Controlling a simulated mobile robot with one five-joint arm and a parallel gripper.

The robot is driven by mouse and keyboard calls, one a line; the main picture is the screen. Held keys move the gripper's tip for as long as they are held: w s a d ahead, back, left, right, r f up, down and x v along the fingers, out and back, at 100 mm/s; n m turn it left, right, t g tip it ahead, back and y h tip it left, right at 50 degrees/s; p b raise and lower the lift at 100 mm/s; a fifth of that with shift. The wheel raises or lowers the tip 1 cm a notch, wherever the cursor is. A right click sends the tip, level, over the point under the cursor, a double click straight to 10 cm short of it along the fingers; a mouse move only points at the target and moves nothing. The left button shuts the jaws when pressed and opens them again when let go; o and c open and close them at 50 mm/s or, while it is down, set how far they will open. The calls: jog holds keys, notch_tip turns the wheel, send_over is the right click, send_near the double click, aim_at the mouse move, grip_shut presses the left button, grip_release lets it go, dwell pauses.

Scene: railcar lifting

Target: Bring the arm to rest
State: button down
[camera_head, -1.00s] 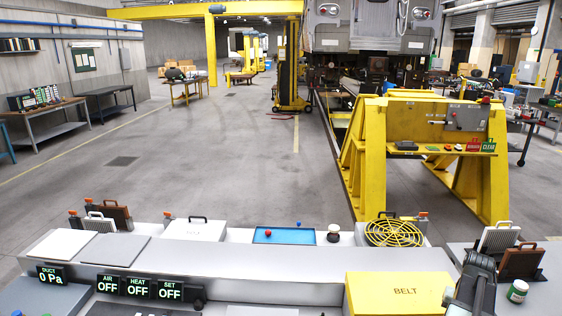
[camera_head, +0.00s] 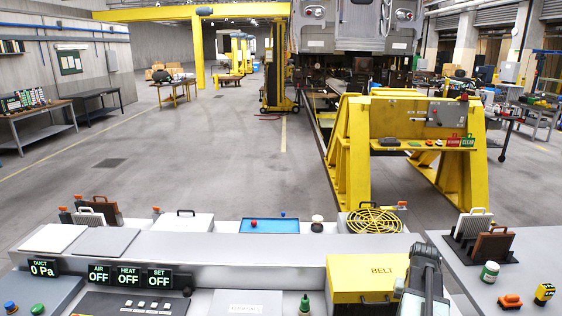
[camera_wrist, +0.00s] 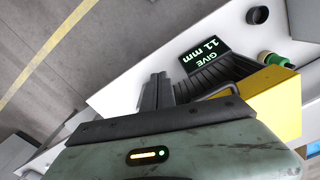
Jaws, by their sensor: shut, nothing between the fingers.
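My gripper (camera_wrist: 157,90) shows in the wrist view as two dark fingers side by side, shut with nothing between them. They stick out past my green-grey housing, over a white bench surface. A dark part of my arm (camera_head: 425,275) shows in the head view at the right end of the bench, in front of the yellow BELT box (camera_head: 368,278). I cannot make out the fingers there. In the wrist view the yellow box (camera_wrist: 280,98) lies to the right of the fingers, and a GIVE display (camera_wrist: 203,58) reading 11 mm is just up and right of them.
A side bench at right holds a rack with plates (camera_head: 491,246), a green jar (camera_head: 489,272) and small orange (camera_head: 510,301) and yellow (camera_head: 544,293) items. A blue tray (camera_head: 270,226) and yellow round grille (camera_head: 374,221) stand behind. A yellow stand (camera_head: 352,150) is beyond; open floor lies left.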

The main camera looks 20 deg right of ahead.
jog(key=w+a+f+n+b, duration=0.2)
jog(key=w+a, duration=0.2)
jog(key=a, duration=0.5)
jog(key=w+a+f+n+b, duration=0.15)
jog(key=w+a, duration=0.25)
jog(key=a, duration=0.4)
jog(key=w+a+f+n+b, duration=0.1)
jog(key=a+f+n+b, duration=0.1)
jog(key=a, duration=1)
jog(key=w+a+f+n+b, duration=0.1)
jog(key=a+f+n+b, duration=0.1)
jog(key=a, duration=0.9)
jog(key=shift+a+f, duration=0.25)
jog(key=shift+a, duration=0.1)
jog(key=shift+w, duration=0.15)
